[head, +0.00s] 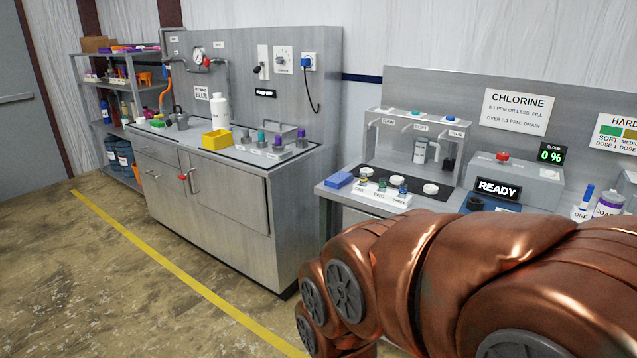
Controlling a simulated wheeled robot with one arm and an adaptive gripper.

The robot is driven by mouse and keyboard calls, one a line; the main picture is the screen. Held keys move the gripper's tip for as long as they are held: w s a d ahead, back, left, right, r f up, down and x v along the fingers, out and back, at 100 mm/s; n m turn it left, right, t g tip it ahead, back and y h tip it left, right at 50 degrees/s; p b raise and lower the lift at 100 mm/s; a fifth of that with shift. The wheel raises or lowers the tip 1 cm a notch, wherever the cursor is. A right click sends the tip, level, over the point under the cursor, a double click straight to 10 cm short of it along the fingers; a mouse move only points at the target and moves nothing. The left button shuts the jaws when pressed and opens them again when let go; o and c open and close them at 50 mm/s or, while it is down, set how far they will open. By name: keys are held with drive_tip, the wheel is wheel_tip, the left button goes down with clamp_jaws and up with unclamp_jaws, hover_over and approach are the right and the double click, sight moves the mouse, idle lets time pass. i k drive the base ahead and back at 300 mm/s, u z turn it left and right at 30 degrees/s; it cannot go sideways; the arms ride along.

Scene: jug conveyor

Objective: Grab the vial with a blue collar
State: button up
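A white rack (381,195) labelled ONE, TWO and THREE stands at the front left of the right-hand counter. Small vials (382,184) stand upright in it. Their collars are tiny here; yellowish and bluish tints show, but I cannot tell for sure which vial has the blue collar. My copper-coloured arm crosses the lower right of the head view, in front of the right-hand counter. My gripper is not in view, so its state and any hold are hidden.
A blue sponge-like block (339,180) lies left of the rack. Dispensing spouts stand behind it, and a READY sign (497,189) is to the right. The left bench (215,190) holds a yellow bin (216,140) and a white bottle (220,110). The floor in front is clear.

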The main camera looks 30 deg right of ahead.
sight(403, 190)
drive_tip(key=u, duration=0.15)
drive_tip(key=i, duration=1.5)
drive_tip(key=z, duration=1.15)
drive_tip(key=i, duration=1.05)
drive_tip(key=z, duration=1)
